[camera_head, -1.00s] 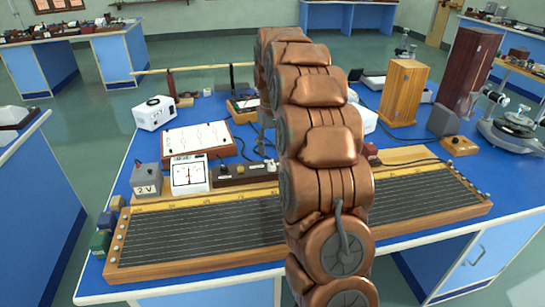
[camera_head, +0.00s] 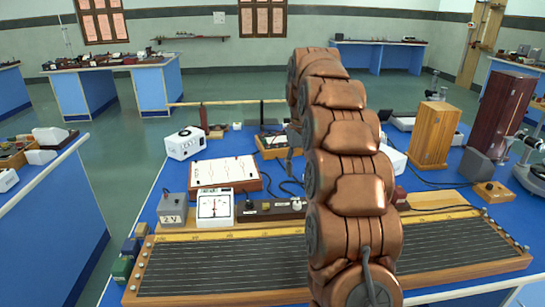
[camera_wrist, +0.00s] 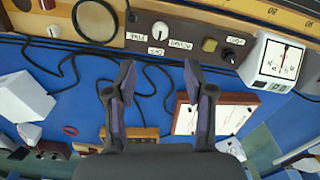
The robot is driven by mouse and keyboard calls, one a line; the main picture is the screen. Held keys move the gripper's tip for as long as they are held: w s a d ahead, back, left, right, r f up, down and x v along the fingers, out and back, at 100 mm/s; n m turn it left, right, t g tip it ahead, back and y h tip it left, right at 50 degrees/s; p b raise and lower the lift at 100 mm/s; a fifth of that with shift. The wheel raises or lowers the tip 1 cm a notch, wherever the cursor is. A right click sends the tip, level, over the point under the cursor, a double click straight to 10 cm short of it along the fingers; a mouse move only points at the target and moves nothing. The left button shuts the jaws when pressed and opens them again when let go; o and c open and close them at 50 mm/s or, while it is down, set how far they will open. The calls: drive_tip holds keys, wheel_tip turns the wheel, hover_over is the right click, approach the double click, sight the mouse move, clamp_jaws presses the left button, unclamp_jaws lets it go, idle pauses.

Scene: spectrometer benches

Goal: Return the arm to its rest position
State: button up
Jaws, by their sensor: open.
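My copper-coloured arm (camera_head: 345,190) rises from the bottom of the head view and reaches forward over the blue bench (camera_head: 175,178), bending down at its far end. My gripper (camera_wrist: 159,75) shows in the wrist view with its two dark fingers apart and nothing between them. It hangs above the bench top, with black cables and a control strip (camera_wrist: 185,35) beyond the fingertips. In the head view the gripper is mostly hidden behind the arm.
A long wire board (camera_head: 220,268) spans the front of the bench. A meter (camera_head: 214,207), a 2 V box (camera_head: 172,208), a white panel (camera_head: 225,174) and a white box (camera_head: 185,143) stand left of the arm. Wooden boxes (camera_head: 435,135) stand right.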

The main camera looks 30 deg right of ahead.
drive_tip(key=s+a+r+n+p, duration=0.1)
drive_tip(key=s+a+r+p, duration=0.15)
drive_tip(key=s+a, duration=1.25)
drive_tip(key=s+a+f+p, duration=0.1)
drive_tip(key=s+a+f, duration=0.1)
drive_tip(key=s, duration=0.5)
drive_tip(key=s+a+f+g, duration=0.1)
drive_tip(key=s+a+f, duration=0.1)
drive_tip(key=s, duration=0.6)
drive_tip(key=s+a+f+n+p, duration=0.1)
drive_tip(key=s+a+f, duration=0.1)
drive_tip(key=s+a, duration=0.2)
drive_tip(key=s, duration=0.3)
drive_tip(key=shift+s+a+f+g+p, duration=0.15)
drive_tip(key=shift+s+a+g+p, duration=0.15)
drive_tip(key=shift+a+g, duration=0.1)
